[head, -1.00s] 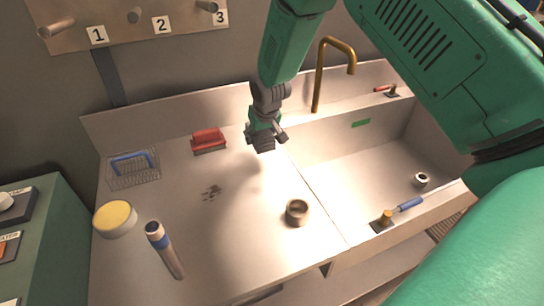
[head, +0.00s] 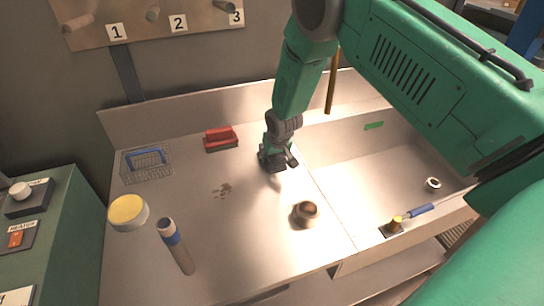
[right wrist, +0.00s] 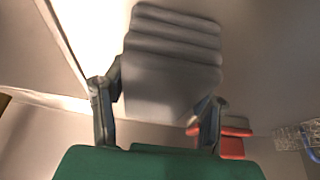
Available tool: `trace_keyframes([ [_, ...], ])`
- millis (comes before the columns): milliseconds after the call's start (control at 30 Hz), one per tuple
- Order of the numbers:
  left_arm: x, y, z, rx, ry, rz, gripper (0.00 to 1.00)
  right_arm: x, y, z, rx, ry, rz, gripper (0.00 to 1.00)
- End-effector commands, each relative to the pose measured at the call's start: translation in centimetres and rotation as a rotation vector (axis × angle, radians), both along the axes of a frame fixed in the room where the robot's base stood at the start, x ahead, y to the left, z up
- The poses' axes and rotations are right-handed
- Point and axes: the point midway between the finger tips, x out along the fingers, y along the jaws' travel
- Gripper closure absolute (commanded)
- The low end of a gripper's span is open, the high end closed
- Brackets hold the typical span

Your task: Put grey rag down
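The grey rag (right wrist: 170,65) is a folded, wavy-edged grey piece in the right wrist view. It sits between the two fingers of my right gripper (right wrist: 158,115), which appear closed against its sides. In the head view my right gripper (head: 278,160) points down just above the steel counter (head: 245,240), left of the sink. The rag is hard to make out from the gripper there, and I cannot tell whether it touches the counter. My left gripper is not in view.
The sink (head: 375,180) is at right. Free counter surrounds the bits.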

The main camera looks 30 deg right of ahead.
Motion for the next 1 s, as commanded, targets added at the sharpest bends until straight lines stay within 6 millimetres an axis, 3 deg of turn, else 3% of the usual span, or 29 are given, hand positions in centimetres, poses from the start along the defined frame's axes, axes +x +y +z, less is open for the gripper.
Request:
trace_keyframes([
  [467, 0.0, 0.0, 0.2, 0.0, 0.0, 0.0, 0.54, -0.2, 0.1, 0.7, 0.0, 0.001, 0.0, 0.29],
  [1000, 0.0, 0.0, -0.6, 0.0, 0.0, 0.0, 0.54, -3.9, 1.0, 10.0, 0.0, 0.0, 0.001, 0.29],
])
